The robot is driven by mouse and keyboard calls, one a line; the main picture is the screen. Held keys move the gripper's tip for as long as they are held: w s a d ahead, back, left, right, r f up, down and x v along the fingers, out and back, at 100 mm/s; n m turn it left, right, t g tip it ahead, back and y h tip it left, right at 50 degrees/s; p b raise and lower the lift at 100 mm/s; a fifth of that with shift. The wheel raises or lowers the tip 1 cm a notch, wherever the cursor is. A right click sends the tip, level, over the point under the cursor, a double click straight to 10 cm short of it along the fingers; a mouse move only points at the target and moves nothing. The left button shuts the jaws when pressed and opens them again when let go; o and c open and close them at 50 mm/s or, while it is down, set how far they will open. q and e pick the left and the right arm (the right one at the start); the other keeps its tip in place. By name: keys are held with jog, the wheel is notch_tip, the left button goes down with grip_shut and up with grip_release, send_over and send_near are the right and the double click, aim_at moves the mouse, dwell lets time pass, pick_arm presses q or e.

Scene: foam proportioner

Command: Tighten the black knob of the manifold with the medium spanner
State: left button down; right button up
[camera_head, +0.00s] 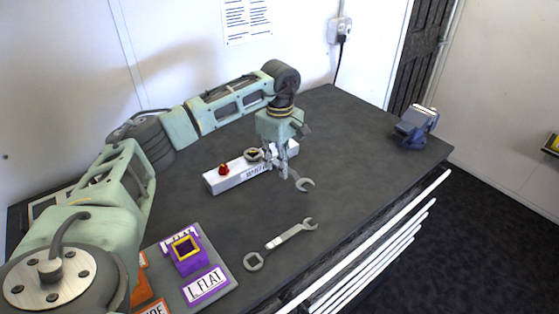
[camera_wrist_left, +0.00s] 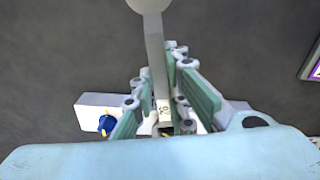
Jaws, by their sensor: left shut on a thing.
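The white manifold (camera_head: 226,180) lies on the dark table under my left gripper. A red knob (camera_head: 223,169) stands near its left end. A dark round part with a tan centre (camera_head: 253,154), perhaps the black knob, is beside the gripper. My left gripper (camera_head: 278,170) points down over the manifold's right part, shut on a grey spanner (camera_head: 304,185). The spanner's open end juts out past the manifold. In the left wrist view, the spanner's shaft (camera_wrist_left: 155,50) runs between the fingers (camera_wrist_left: 160,92); its other end is hidden. A blue knob (camera_wrist_left: 107,124) shows on the manifold (camera_wrist_left: 90,103).
Another grey spanner (camera_head: 281,241) lies free near the table's front edge. A grey board (camera_head: 216,253) with a purple holder (camera_head: 187,255) and labels is at front left. A blue vise (camera_head: 412,127) stands at the right corner. The table between is clear.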

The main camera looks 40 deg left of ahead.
pick_arm(q)
jog(key=shift+f, duration=0.25)
jog(key=shift+s+a+m+b, duration=0.25)
jog(key=shift+s+m+b, duration=0.05)
jog(key=shift+s+m, duration=0.55)
jog(key=shift+s+a+m+b, duration=0.25)
jog(key=shift+s+m, duration=0.45)
jog(key=shift+m, duration=0.25)
jog(key=shift+s+a+r+m+b, duration=0.1)
jog(key=shift+s+a+m+b, duration=0.2)
jog(key=shift+s+m, duration=0.45)
jog(key=shift+s+a+m+b, duration=0.2)
jog(key=shift+s+a+m, duration=0.3)
jog(key=shift+m, duration=0.35)
jog(key=shift+s+a+m, duration=0.85)
jog(key=shift+s+m, duration=0.05)
jog(key=shift+m, duration=0.5)
jog(key=shift+s+a+m+b, duration=0.2)
jog(key=shift+s+a+m, duration=0.15)
jog(key=shift+a+m, duration=0.4)
jog(key=shift+s+a+m+b, duration=0.2)
jog(key=shift+s+a+m, duration=0.25)
jog(key=shift+m, duration=0.4)
jog(key=shift+w+d+r+n+p, duration=0.1)
jog(key=shift+w+d+n+p, duration=0.4)
jog(key=shift+d+n, duration=0.35)
jog(key=shift+r+p, duration=2.15)
jog(key=shift+r, duration=0.7)
